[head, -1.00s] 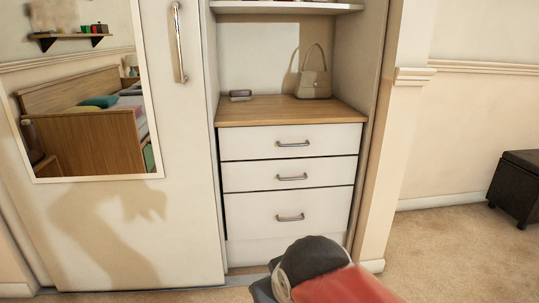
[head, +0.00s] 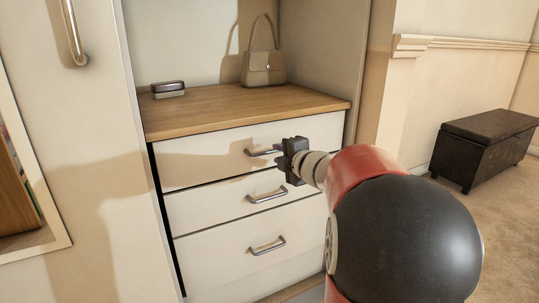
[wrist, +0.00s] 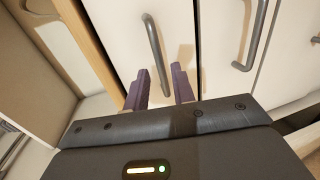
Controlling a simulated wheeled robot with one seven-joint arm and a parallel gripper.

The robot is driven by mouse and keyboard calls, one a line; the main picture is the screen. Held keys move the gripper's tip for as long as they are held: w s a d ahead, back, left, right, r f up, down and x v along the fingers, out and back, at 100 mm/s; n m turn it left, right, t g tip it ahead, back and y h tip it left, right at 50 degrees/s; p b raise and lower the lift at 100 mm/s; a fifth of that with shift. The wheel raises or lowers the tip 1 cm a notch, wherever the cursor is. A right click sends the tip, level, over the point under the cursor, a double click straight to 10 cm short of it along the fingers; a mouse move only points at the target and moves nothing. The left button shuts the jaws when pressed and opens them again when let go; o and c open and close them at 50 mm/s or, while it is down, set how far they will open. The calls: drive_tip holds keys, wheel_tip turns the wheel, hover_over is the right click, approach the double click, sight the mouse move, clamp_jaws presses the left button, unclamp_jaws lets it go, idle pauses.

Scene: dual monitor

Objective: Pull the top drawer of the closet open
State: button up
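The closet's top drawer (head: 200,163) has a white front and sits shut under the wooden top. Its silver bar handle (head: 260,153) is partly hidden by my gripper (head: 280,160), which is at the handle's right end. In the wrist view, my gripper's two dark fingers (wrist: 159,88) stand apart with a gap between them. The top handle (wrist: 154,52) runs into the picture area between the fingertips, with its lower end in line with the gap. I cannot tell whether the fingers are around the bar or just short of it.
Two more drawers with handles, the middle (head: 267,195) and bottom (head: 267,246), lie below. A handbag (head: 263,68) and a small dark case (head: 168,89) stand on the wooden top (head: 230,105). A closet door (head: 90,130) is at left, a dark bench (head: 482,147) at right.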

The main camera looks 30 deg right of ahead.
sight(273, 152)
drive_tip(key=x, duration=0.5)
clamp_jaws()
